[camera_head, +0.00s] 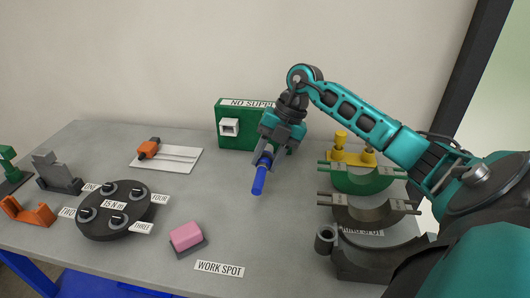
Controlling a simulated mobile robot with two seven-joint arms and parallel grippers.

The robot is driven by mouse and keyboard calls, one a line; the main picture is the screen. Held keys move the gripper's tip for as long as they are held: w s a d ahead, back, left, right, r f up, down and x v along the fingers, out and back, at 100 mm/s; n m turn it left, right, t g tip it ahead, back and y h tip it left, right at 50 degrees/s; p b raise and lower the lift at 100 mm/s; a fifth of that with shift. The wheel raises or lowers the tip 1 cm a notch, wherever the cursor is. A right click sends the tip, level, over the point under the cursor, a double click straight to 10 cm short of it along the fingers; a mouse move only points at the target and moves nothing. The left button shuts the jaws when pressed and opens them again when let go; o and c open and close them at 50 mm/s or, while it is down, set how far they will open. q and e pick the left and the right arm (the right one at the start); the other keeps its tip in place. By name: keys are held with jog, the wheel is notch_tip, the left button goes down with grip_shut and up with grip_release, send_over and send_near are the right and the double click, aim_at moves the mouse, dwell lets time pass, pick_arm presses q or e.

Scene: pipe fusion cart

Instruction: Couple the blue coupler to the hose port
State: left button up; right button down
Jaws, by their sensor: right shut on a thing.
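My right gripper (265,157) is shut on the blue coupler (259,179), a slim blue piece that points down and slightly left. The coupler appears to be held above the grey table, and its upper end is hidden between the fingers. Behind the gripper stands a green box (224,107) with a partly covered sign that reads "NO SUPP". A white square fitting (229,127) with a dark opening is on its front face, left of the gripper; I cannot tell whether this is the hose port. The coupler is apart from it. My left gripper is not in view.
A round black plate (113,222) with several posts and number labels stands left. A pink block (186,235) lies front centre. An orange tool on a white plate (180,158) lies behind. Green and dark half-ring clamps (362,182) stand right. Table between pink block and clamps is clear.

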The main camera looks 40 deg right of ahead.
aim_at(271, 147)
jog(key=shift+s+d, duration=0.2)
jog(key=shift+s, duration=0.15)
jog(key=shift+w+d, duration=0.9)
jog(key=shift+d, duration=0.2)
jog(key=shift+w+d, duration=0.9)
jog(key=shift+d, duration=0.15)
jog(key=shift+p, duration=0.55)
jog(key=shift+w+d+b, duration=0.35)
jog(key=shift+w+d, duration=0.95)
jog(key=shift+d, duration=0.3)
jog(key=c, duration=0.6)
grip_release()
